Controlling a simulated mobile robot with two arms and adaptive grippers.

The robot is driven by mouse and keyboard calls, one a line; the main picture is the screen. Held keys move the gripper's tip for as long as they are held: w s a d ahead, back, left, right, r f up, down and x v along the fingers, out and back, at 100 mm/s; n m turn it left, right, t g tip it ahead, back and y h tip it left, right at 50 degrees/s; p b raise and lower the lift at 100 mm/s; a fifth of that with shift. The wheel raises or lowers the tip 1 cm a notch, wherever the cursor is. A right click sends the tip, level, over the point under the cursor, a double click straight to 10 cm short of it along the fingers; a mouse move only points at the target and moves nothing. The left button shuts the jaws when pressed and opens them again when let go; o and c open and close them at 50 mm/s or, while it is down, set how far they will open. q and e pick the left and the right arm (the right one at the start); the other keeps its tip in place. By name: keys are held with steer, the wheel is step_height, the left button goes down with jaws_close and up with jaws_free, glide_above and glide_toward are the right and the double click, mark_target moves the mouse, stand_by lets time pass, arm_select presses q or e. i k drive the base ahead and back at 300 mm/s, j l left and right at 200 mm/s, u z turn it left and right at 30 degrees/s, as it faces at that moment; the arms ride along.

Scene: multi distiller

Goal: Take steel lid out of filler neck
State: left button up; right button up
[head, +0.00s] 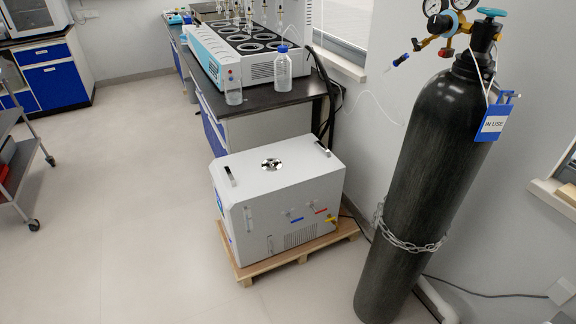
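A white box-shaped unit (284,208) stands on a low wooden pallet on the floor, in the middle of the head view. On its top face is a round shiny metal piece with a dark centre, which looks like the steel lid (271,164) in the filler neck. At this size I cannot tell the lid and the neck apart. The top face also carries two dark handles, one at the left and one at the back right. Neither of my grippers shows in the head view.
A tall black gas cylinder (425,180) with a chain and an "IN USE" tag stands right of the unit. Behind is a bench (262,106) with a multi-position distiller (243,70) and bottles. A cart (18,150) stands at the left. The floor (130,220) left of the unit is clear.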

mark_target(271, 164)
steer(key=i+j+z, duration=0.15)
steer(key=z, duration=0.2)
steer(key=i+j+z, duration=0.1)
steer(key=j+z, duration=0.25)
steer(key=i+j+z, duration=0.1)
steer(key=z, duration=0.2)
steer(key=i+j+z, duration=0.3)
steer(key=j, duration=1.15)
steer(key=k+j+z, duration=0.1)
steer(key=j+z, duration=0.2)
steer(key=j, duration=1.1)
